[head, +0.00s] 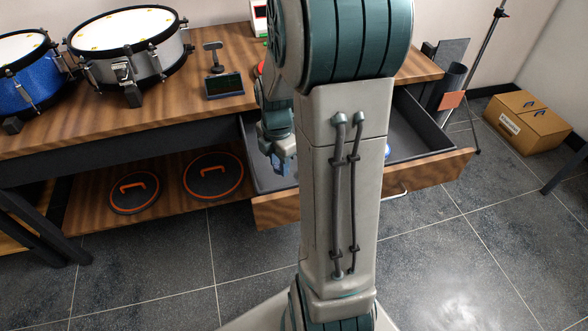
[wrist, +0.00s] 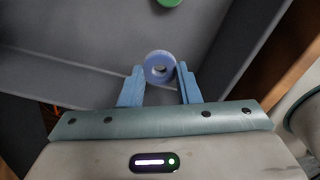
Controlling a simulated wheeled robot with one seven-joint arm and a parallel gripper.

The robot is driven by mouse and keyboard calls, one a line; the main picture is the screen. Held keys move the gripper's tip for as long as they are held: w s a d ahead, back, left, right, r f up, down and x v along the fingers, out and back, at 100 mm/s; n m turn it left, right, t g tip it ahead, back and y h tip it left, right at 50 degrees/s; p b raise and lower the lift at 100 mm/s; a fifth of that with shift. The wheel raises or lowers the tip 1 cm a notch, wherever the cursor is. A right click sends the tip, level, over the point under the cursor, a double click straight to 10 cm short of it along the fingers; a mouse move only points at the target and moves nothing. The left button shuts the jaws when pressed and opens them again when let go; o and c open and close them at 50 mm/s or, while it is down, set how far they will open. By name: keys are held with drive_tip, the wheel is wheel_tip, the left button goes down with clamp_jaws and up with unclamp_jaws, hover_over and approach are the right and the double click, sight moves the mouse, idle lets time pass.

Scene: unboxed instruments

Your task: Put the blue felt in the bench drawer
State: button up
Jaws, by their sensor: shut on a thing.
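The blue felt (wrist: 160,54) is a small light-blue ring with a hole in its middle. It sits between the two blue fingertips of my gripper (wrist: 160,72) in the wrist view, and the gripper is shut on it. In the head view my gripper (head: 284,163) is at the left part of the open bench drawer (head: 432,168), partly behind my arm. The drawer is pulled out and has a dark grey inside, which fills much of the wrist view (wrist: 75,72). I cannot tell how far the felt is above the drawer floor.
My arm hides the drawer's middle. A small blue thing (head: 387,150) lies in its right part. A green round thing (wrist: 168,2) shows at the wrist view's top edge. Drums (head: 130,45) stand on the bench (head: 60,125). Round black-orange pads (head: 213,176) lie on the lower shelf.

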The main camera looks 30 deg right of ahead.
sight(281, 184)
drive_tip(key=shift+f+b, duration=0.85)
drive_tip(key=shift+f, duration=1.9)
drive_tip(key=shift+f, duration=0.2)
drive_tip(key=o, duration=0.9)
drive_tip(key=shift+r, duration=0.1)
